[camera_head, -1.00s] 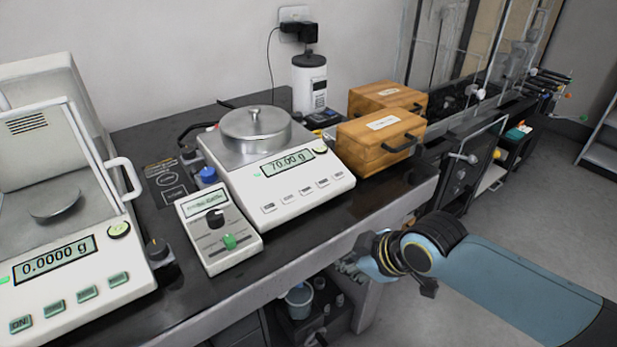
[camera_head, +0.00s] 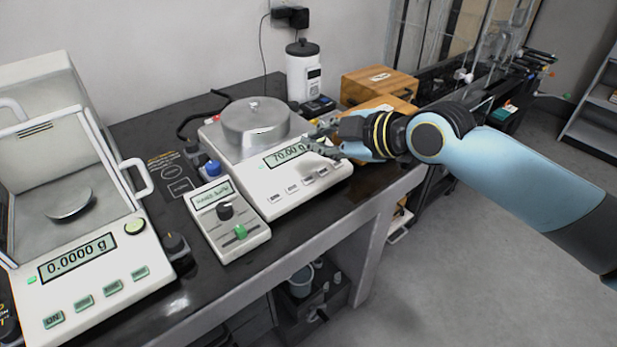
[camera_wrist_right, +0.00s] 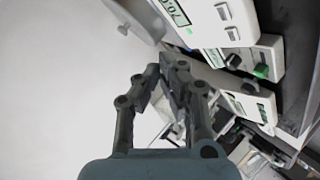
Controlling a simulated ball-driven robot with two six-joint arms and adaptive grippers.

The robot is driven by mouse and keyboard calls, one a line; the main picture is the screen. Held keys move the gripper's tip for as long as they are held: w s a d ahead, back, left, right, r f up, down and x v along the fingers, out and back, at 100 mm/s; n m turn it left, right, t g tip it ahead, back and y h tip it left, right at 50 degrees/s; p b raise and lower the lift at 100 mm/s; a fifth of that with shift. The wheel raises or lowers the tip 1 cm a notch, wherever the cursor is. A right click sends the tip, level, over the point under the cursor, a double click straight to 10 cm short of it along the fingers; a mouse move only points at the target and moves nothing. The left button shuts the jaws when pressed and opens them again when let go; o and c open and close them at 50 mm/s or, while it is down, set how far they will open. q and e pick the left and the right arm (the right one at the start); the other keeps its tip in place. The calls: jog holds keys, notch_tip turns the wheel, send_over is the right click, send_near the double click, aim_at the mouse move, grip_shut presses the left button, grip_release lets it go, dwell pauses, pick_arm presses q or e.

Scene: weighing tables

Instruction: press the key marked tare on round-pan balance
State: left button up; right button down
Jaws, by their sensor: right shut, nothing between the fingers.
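The round-pan balance (camera_head: 257,205) stands on the dark bench, with a lidded metal pan (camera_head: 256,125) on top. Its display (camera_head: 287,155) reads 70.00 g. A row of several light keys (camera_head: 292,189) runs along its sloped front; their labels are too small to read surely. My right gripper (camera_head: 313,142) is shut and empty, above the right part of the display and apart from the keys as far as I can tell. It covers the balance's upper right front. The right wrist view shows the shut fingers (camera_wrist_right: 165,72) and the display (camera_wrist_right: 177,12). My left gripper is out of view.
A control box with a green knob (camera_head: 229,218) stands left of the balance. Farther left is an enclosed balance (camera_head: 90,275) reading 0.0000 g. Wooden boxes (camera_head: 375,84) and a white bottle (camera_head: 303,72) stand behind my right arm. The bench's front edge is clear.

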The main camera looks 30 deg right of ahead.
aim_at(308, 180)
jog(key=shift+f, duration=0.1)
jog(key=f+b, duration=0.2)
jog(key=w+f+b, duration=0.1)
jog(key=f+b, duration=0.2)
jog(key=w+f+b, duration=0.1)
jog(key=f+b, duration=0.1)
jog(key=shift+w+a+f, duration=0.1)
jog(key=shift+f, duration=0.2)
jog(key=shift+w+f+b, duration=0.2)
jog(key=shift+f+b, duration=0.1)
jog(key=shift+b, duration=0.25)
jog(key=shift+f, duration=0.1)
dwell(0.7)
jog(key=shift+w+f+b, duration=0.1)
jog(key=shift+f+b, duration=0.25)
jog(key=shift+b, duration=0.1)
jog(key=shift+w+f+b, duration=0.1)
jog(key=shift+f+b, duration=0.25)
dwell(0.4)
dwell(0.3)
jog(key=shift+s+r+p, duration=0.25)
jog(key=shift+r+p, duration=0.45)
jog(key=shift+r, duration=0.1)
